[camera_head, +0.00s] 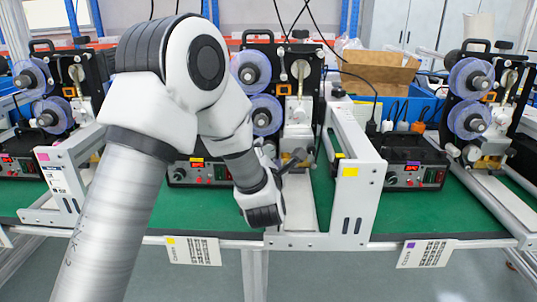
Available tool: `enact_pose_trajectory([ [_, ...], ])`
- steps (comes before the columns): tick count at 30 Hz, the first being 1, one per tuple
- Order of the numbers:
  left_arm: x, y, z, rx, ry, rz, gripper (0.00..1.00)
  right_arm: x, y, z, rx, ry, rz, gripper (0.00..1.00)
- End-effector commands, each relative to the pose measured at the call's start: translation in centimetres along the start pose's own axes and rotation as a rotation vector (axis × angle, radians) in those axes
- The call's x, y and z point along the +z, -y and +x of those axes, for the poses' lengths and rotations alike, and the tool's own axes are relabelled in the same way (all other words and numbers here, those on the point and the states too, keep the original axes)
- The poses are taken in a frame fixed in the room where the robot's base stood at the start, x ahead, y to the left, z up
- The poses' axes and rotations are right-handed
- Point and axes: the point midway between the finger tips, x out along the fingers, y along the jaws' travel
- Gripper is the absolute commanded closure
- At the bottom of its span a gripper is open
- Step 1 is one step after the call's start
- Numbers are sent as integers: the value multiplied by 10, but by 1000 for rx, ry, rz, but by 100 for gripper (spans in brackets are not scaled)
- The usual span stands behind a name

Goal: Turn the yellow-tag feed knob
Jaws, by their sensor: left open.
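The middle coder machine (297,75) has a yellow tag (350,172) on its white frame and another on its control box (205,173). A yellow-marked card (193,250) hangs on the bench's front edge below. My left arm reaches across the machine from the left. My left gripper (293,161) is open beside the brass-coloured block at the lower part of this machine. Its fingers are small and dark here, and I cannot tell whether they touch anything. I cannot make out the feed knob; my arm and gripper cover part of this area. My right gripper is out of view.
Similar coder machines stand at the left (62,85) and right (485,95). A purple-marked card (426,253) hangs at the right. A cardboard box (380,70) and blue bins are behind. The green bench top (410,217) has bare room at the front right.

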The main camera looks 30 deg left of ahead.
Motion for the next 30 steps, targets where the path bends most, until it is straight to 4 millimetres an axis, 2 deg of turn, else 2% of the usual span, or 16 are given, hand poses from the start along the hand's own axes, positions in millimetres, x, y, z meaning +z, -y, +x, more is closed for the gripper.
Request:
enact_pose_trajectory([
  [2, 0, 0, 0, 0, 0, 0, 31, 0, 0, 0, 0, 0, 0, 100],
  [3, 0, 0, 0, 0, 0, 0, 35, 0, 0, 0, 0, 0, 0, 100],
  [5, 0, 0, 0, 0, 0, 0, 56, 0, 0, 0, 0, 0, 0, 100],
  [6, 0, 0, 0, 0, 0, 0, 70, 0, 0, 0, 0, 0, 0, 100],
  [8, 0, 0, 0, -1, 0, 0, 90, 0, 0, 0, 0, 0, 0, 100],
  [20, 0, 1, -1, -1, 0, 33, 90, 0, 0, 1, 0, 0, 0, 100],
  [30, 0, 1, -1, -1, 0, 223, 90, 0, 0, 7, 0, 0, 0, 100],
])
